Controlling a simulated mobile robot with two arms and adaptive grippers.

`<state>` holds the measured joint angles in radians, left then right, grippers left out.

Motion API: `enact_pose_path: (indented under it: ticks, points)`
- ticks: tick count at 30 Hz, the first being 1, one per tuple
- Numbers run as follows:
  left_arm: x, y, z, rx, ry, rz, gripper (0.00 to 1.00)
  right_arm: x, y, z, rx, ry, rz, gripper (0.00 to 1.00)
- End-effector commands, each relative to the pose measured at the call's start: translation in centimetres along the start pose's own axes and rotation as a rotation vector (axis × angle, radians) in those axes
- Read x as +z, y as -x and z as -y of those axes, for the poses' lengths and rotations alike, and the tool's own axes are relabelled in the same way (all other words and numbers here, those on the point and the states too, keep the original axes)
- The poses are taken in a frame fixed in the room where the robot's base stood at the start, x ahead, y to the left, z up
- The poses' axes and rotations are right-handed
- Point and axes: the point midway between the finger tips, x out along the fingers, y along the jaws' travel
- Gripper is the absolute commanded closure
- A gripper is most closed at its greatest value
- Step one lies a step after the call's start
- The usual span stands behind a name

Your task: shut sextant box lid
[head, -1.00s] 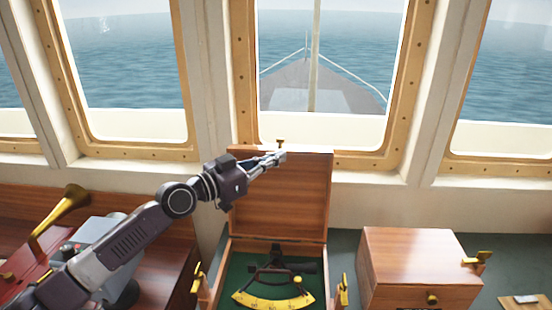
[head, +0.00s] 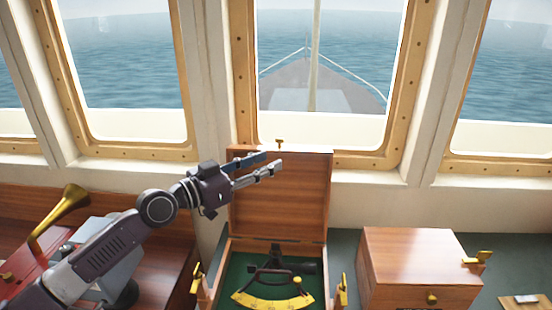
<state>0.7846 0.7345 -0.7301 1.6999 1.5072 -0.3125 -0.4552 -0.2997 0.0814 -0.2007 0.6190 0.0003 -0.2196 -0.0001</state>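The sextant box lid (head: 290,205) stands raised, close to upright, at the back of the open sextant box (head: 322,268). A small brass catch (head: 280,143) sits at its top edge. The sextant (head: 273,292), black with a yellow arc, lies on the green lining inside the box. My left gripper (head: 274,163) is in front of the lid's upper left part. Its two fingers are apart, with nothing between them; I cannot tell whether they touch the lid. My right gripper does not show.
A closed wooden box (head: 415,258) with brass fittings stands to the right on the dark green counter (head: 345,248). A brass horn-like lever (head: 62,215) and a red unit (head: 30,270) are at the left. Windows rise behind the counter.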

Motion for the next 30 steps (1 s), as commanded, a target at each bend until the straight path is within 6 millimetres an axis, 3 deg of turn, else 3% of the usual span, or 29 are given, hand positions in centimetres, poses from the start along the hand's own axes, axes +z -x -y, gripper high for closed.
enact_pose_path:
  ticks: [6,12,24,28,30]
  points:
    - [0.2,5.0,0.0,-0.001,0.001,0.004,0.66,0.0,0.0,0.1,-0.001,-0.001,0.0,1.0]
    - [0.1,7.4,0.0,-0.001,0.001,0.001,0.66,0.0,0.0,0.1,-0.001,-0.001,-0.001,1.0]
    - [0.0,8.2,0.0,0.0,-0.001,0.0,0.66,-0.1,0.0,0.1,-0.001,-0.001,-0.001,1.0]
    - [0.8,8.1,0.5,-0.012,0.006,0.007,0.66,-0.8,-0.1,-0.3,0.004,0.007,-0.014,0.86]
    - [2.6,7.9,1.6,-0.04,0.017,0.021,0.66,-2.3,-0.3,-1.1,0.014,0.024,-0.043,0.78]
